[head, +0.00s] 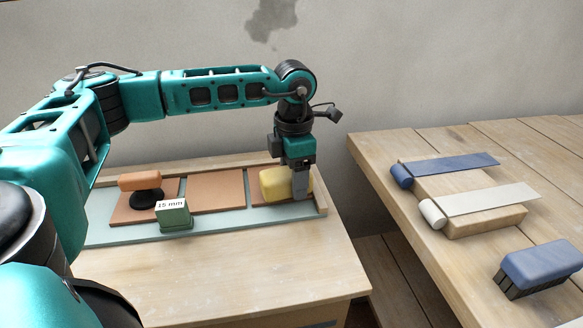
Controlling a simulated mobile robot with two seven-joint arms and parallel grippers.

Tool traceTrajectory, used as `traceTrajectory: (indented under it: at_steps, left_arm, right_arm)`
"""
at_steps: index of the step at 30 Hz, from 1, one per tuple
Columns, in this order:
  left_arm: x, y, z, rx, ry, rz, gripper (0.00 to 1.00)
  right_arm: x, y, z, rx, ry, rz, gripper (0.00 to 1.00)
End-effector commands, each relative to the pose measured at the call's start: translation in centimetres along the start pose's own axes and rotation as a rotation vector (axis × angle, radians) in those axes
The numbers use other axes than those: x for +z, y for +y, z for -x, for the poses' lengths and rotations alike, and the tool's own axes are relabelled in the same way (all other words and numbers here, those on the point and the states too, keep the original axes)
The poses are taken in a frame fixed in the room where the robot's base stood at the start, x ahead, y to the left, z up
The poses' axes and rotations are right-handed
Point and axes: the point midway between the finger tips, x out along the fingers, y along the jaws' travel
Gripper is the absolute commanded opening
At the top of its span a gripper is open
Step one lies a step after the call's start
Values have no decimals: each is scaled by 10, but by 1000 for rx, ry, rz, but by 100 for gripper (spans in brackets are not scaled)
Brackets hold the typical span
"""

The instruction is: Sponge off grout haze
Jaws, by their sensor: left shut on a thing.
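A yellow sponge (272,184) is on the right one of three terracotta tiles. My left gripper (301,190) points straight down and is shut on the sponge at its right end. The right tile (262,200) is partly hidden under the sponge and gripper. The middle tile (216,190) is bare. The left tile (125,210) has a float with an orange top and black base (141,183) on it. The tiles lie on a pale green board (225,226) with wooden strips along its back and right edges. My right gripper is out of view.
A green block marked 15 mm (174,216) stands at the front of the left tile. On the right table, a blue strip roll (455,167) and a cream one (485,201) lie across a wooden block (483,222). A blue brush (541,265) is nearer. A gap separates the tables.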

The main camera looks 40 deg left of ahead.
Motion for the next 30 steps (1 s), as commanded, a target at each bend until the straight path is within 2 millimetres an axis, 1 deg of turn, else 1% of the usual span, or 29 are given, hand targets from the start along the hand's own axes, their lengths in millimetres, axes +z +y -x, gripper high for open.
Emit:
traceTrajectory:
  at_steps: [3,6,18,21,27,30]
  left_arm:
    - [-1,-4,-1,-1,2,-1,38]
    - [-1,-3,-1,-1,3,1,38]
    - [3,29,-2,0,5,3,38]
    - [4,34,-2,0,5,4,38]
    - [4,40,-3,1,5,4,38]
    - [5,46,-2,1,5,5,38]
  right_arm:
    - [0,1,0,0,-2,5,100]
    - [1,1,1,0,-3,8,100]
    - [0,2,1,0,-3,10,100]
    - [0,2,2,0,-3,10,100]
    - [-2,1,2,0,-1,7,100]
    - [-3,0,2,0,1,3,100]
